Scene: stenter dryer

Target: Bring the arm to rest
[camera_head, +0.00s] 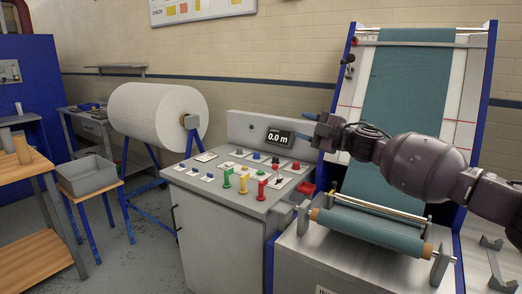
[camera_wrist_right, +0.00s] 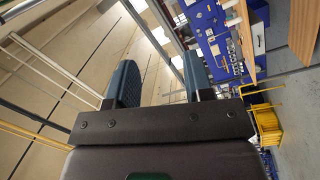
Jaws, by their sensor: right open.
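My right arm (camera_head: 410,165) comes in from the right edge in the head view and is held raised. It crosses in front of the blue-framed machine with teal fabric. My right gripper (camera_head: 304,127) points left, in front of the upper right part of the control console and near its display. Its two teal fingers are apart with nothing between them. The right wrist view also shows the open, empty gripper (camera_wrist_right: 160,85), with the floor and distant furniture beyond it. My left gripper is not in view.
The control console (camera_head: 222,225) has coloured buttons, knobs and a display (camera_head: 280,137) reading 0.0 m. A teal fabric roll (camera_head: 370,232) lies below my right arm. A white roll (camera_head: 155,115), a grey bin (camera_head: 88,178) and a wooden table (camera_head: 40,250) stand left. Floor (camera_head: 135,255) is clear between.

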